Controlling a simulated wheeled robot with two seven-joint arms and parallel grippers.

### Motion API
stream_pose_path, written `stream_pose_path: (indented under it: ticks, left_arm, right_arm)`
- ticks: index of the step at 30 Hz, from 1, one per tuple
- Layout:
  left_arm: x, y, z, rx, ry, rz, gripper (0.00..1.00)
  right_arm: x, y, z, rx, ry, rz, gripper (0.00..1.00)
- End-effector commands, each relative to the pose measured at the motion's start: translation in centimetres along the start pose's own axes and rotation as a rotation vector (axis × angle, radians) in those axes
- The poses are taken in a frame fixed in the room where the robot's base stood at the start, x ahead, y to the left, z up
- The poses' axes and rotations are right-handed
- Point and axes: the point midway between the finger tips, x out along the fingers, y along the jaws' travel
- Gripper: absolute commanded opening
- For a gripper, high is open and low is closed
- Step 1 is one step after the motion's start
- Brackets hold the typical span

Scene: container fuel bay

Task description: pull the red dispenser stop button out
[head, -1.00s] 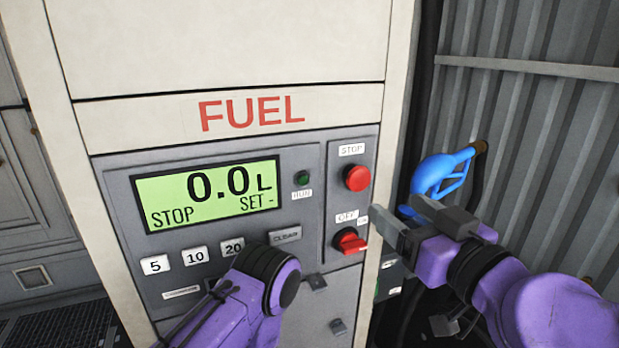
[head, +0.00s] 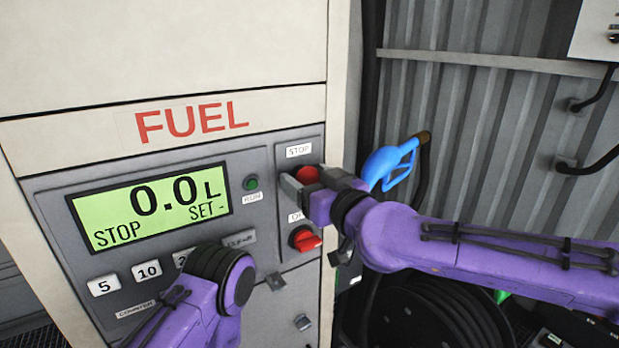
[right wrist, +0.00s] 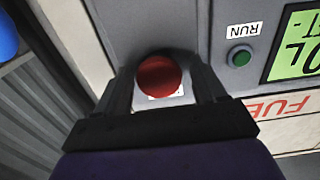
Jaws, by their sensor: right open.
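The red stop button (head: 307,174) sits on the grey dispenser panel under the STOP label, partly hidden by my right gripper (head: 304,184). In the right wrist view the round red button (right wrist: 158,76) lies between the two fingers of the right gripper (right wrist: 160,88). The fingers are open, one on each side of it, with gaps showing. I cannot tell how far the fingertips are from the panel.
A red rotary switch (head: 304,239) is just below the stop button. A green RUN button (head: 251,183) and the lit display (head: 150,206) are to the left. A blue fuel nozzle (head: 387,164) hangs at the right by the corrugated wall (head: 480,110).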

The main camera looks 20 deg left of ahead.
Motion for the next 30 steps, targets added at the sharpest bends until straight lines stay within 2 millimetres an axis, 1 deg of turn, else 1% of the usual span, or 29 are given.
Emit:
stream_pose_path:
  ticks: [5, 6, 8, 9, 10, 13, 23, 24, 25, 26, 30]
  left_arm:
    - [0.02, 0.0, 0.01, 0.0, 0.0, 0.0, 0.0]
    - [0.02, 0.0, 0.01, 0.0, 0.0, 0.0, 0.0]
    - [0.02, 0.0, 0.01, 0.0, 0.0, 0.0, 0.0]
    - [0.02, 0.0, 0.01, 0.0, 0.0, 0.0, 0.0]
    - [0.02, 0.0, 0.01, 0.0, 0.0, 0.0, 0.0]
    - [0.02, 0.0, 0.01, 0.0, 0.0, 0.0, 0.0]
    - [0.26, 0.02, 0.1, 0.0, 0.0, 0.0, 0.0]
    - [0.26, 0.02, 0.11, 0.0, 0.0, 0.0, 0.0]
    - [0.23, 0.02, 0.09, 0.0, 0.0, 0.0, 0.0]
    - [0.22, 0.02, 0.09, 0.0, 0.0, 0.0, 0.0]
    - [0.22, 0.02, 0.09, 0.0, 0.0, 0.0, 0.0]
  right_arm:
    - [-0.01, 0.02, 0.04, 0.0, 0.0, 0.0, 0.7]
    - [-0.02, 0.02, 0.03, 0.0, 0.0, 0.0, 0.57]
    - [-0.02, 0.03, 0.03, 0.0, 0.0, 0.0, 0.38]
    - [-0.03, 0.03, 0.03, 0.0, 0.0, 0.0, 0.25]
    - [-0.03, 0.03, 0.03, 0.0, 0.0, 0.0, 0.2]
    - [-0.04, 0.03, 0.02, 0.0, 0.0, 0.001, 0.19]
    - [-0.8, 0.08, 0.06, -0.002, 0.0, 0.001, 0.19]
    - [-0.87, 0.07, 0.06, -0.001, 0.0, 0.001, 0.53]
    - [-0.84, 0.06, 0.05, -0.001, -0.001, 0.001, 0.63]
    - [-0.83, 0.06, 0.05, -0.001, -0.001, 0.001, 0.7]
    - [-0.82, 0.05, 0.04, -0.001, 0.0, 0.001, 0.7]
